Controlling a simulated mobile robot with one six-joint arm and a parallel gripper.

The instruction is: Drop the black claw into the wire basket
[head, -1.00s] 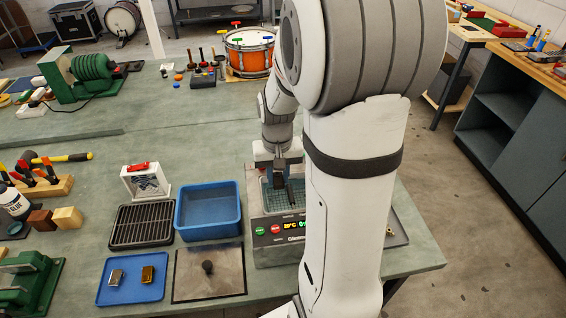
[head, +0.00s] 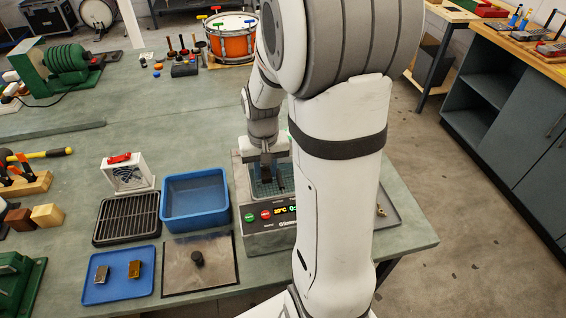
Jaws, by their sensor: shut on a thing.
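My gripper (head: 267,176) is shut on a small dark piece, the black claw (head: 281,184), which is partly hidden by the fingers. They are over the wire basket (head: 258,190), a teal mesh basket set in the open top of a grey cleaner (head: 262,238) with a lit display. The gripper and claw appear within the basket's outline. I cannot tell whether the claw touches the mesh. My arm hides the right side of the cleaner and basket.
Left of the cleaner are a blue bin (head: 166,220), a black drain rack (head: 98,228) and a flat lid (head: 172,281) with a black knob. A blue tray (head: 120,291) holds a silver piece and a brass piece. A grey tray (head: 397,214) lies right of my arm.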

